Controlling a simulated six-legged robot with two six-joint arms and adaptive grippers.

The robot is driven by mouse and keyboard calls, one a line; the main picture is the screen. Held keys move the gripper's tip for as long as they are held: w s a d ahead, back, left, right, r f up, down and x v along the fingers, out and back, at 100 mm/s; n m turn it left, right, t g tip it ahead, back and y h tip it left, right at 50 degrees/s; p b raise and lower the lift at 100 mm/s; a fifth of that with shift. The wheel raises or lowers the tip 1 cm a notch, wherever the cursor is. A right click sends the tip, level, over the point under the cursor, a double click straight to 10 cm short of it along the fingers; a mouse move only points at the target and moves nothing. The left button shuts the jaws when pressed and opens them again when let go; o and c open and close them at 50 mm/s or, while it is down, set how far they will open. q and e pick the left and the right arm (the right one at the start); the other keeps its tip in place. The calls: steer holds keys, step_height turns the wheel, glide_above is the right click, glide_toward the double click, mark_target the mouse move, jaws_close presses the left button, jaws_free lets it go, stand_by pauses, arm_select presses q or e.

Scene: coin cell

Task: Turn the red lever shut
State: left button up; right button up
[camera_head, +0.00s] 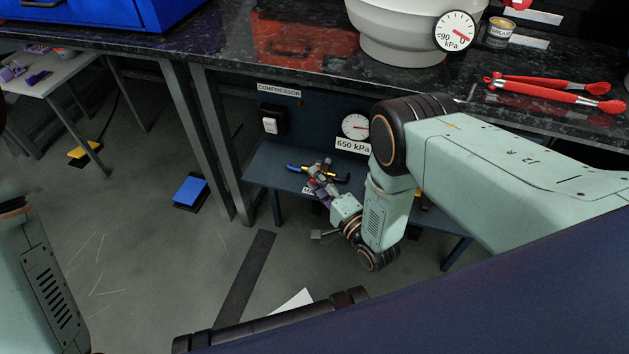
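My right gripper (318,181) reaches down to the low dark blue bench under the black counter. Its fingers are at a small pipe fitting (341,179) with yellow and blue ends, which lies along the bench top. I cannot make out the red lever for certain; the fingers cover much of the fitting. The fingers are too small and overlapped to tell whether they are open or shut, or whether they touch anything. My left arm shows only as a link at the left edge, and its gripper is out of view.
Behind the low bench (268,171) a panel carries a COMPRESSOR label (279,90), a white switch (271,125) and a gauge (355,126) marked 650 kPa. Red-handled tongs (545,94) lie on the counter. A blue pedal (190,191) and a yellow pedal (84,150) are on the floor.

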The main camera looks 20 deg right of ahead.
steer(key=shift+w+a, duration=0.15)
steer(key=shift+w, duration=0.5)
jaws_close()
